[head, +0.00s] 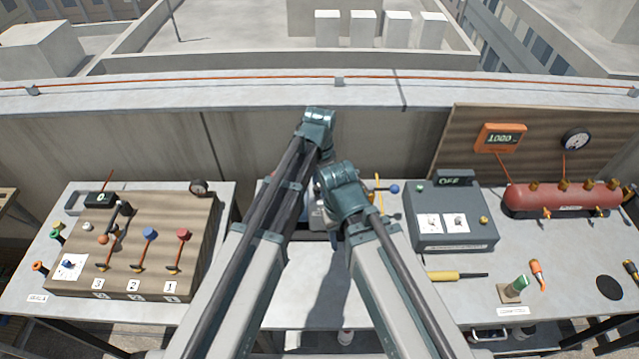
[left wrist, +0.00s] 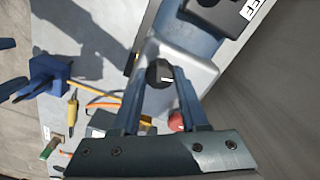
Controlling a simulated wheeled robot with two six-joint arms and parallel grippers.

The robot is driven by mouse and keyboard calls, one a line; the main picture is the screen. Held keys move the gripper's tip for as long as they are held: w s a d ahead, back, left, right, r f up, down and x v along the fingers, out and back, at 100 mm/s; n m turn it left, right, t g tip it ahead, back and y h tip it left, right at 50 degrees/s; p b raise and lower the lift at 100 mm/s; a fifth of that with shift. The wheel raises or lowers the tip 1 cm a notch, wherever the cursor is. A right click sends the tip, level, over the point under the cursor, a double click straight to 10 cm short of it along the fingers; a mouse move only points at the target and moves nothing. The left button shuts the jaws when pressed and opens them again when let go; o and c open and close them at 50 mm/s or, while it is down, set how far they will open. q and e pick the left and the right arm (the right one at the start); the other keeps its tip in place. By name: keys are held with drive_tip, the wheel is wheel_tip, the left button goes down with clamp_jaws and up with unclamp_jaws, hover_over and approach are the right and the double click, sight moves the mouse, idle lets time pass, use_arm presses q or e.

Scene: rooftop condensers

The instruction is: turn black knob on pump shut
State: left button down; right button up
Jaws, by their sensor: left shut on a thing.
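The black knob (left wrist: 160,73) has a white mark on its face and sits on the pale grey-blue pump (left wrist: 205,78). In the left wrist view my left gripper (left wrist: 160,78) has one finger on each side of the knob and is shut on it. In the head view my arms cover the knob and most of the pump; a small pale part shows between them. Two blue prongs at the left edge of the left wrist view look like my right gripper's fingers (left wrist: 8,68), apart and empty, clear of the pump.
A wooden board with numbered levers (head: 130,245) stands on the left. A grey box marked OFF (head: 450,215) and a red tank (head: 565,197) stand on the right. A yellow-handled tool (head: 445,276) lies on the bench. A low wall (head: 240,155) runs behind.

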use_arm(q)
drive_tip(key=shift+m, duration=1.4)
drive_tip(key=shift+c, duration=2.2)
unclamp_jaws()
drive_tip(key=shift+r, duration=0.1)
wheel_tip(320, 180, up, 14)
drive_tip(key=p, duration=1.3)
drive_tip(key=shift+f+p, duration=0.2)
drive_tip(key=shift+p, duration=0.2)
